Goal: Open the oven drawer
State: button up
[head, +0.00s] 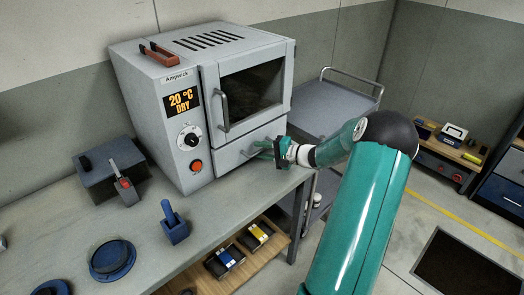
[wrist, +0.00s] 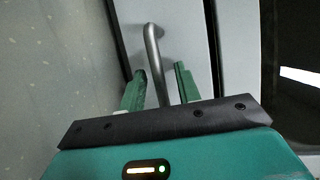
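The oven (head: 160,110) is a grey box standing on the bench, with a display reading 20 °C DRY. Its drawer (head: 231,157) is the low front panel under the windowed door, and it looks closed. My gripper (head: 262,151) is at the drawer front, reaching in from the right. In the wrist view, the drawer's metal bar handle (wrist: 153,45) runs between the two green fingers of my gripper (wrist: 160,72). The fingers are apart, with a gap visible on each side of the bar. In the head view my gripper partly hides the handle.
The oven door (head: 250,90) with its own handle is above the drawer. The grey bench top (head: 225,215) lies below it. A blue holder (head: 174,228) and a dark box (head: 108,168) stand on the bench. A grey cart (head: 335,108) stands behind my arm.

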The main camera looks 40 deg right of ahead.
jog(key=shift+w, duration=0.15)
grip_shut()
jog(key=s, duration=2.1)
jog(key=shift+d, duration=0.25)
grip_release()
